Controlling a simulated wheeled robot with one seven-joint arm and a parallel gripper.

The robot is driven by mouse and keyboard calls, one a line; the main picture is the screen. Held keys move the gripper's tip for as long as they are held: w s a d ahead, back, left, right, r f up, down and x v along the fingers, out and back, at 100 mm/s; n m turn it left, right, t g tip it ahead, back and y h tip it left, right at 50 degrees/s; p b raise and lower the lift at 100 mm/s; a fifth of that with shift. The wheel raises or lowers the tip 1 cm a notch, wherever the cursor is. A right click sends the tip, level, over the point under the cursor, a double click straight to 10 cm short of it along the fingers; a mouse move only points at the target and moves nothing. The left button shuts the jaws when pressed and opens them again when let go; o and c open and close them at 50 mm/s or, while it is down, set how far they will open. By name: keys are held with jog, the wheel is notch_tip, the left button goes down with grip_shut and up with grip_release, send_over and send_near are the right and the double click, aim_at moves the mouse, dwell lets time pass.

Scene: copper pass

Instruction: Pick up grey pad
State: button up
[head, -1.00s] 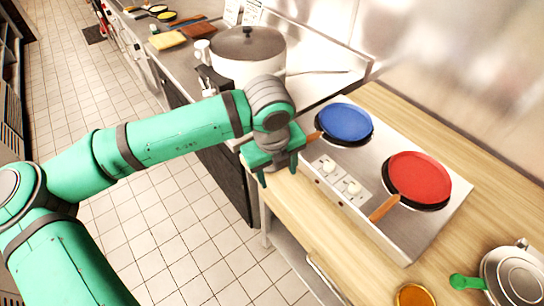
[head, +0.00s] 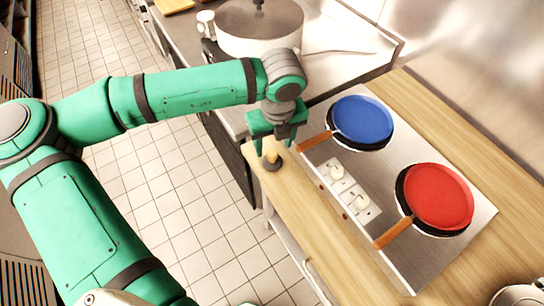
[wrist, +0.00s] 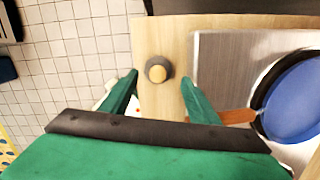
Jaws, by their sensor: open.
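A small round dark-grey pad with a tan knob on top, which I take to be the grey pad (head: 273,164), sits on the wooden counter near its left edge. In the wrist view the pad (wrist: 158,69) lies between and just beyond the fingertips. My gripper (head: 275,147) is open and empty, pointing down just above the pad. In the wrist view my gripper (wrist: 160,79) has one green finger on each side of the knob's line. I cannot tell whether either finger touches it.
A steel cooktop (head: 335,210) to the right holds a blue pan (head: 363,120) and a red pan (head: 438,197). The blue pan's wooden handle (head: 314,142) reaches close to the gripper. A large lidded pot (head: 255,40) stands behind. Tiled floor (head: 180,200) lies left of the counter.

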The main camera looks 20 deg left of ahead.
aim_at(272, 153)
jog(key=shift+s+a+f, duration=0.1)
jog(key=shift+f, duration=0.85)
jog(key=shift+a+f, duration=0.2)
jog(key=shift+f, duration=2.05)
jog(key=c, duration=0.8)
jog(key=shift+r, duration=0.1)
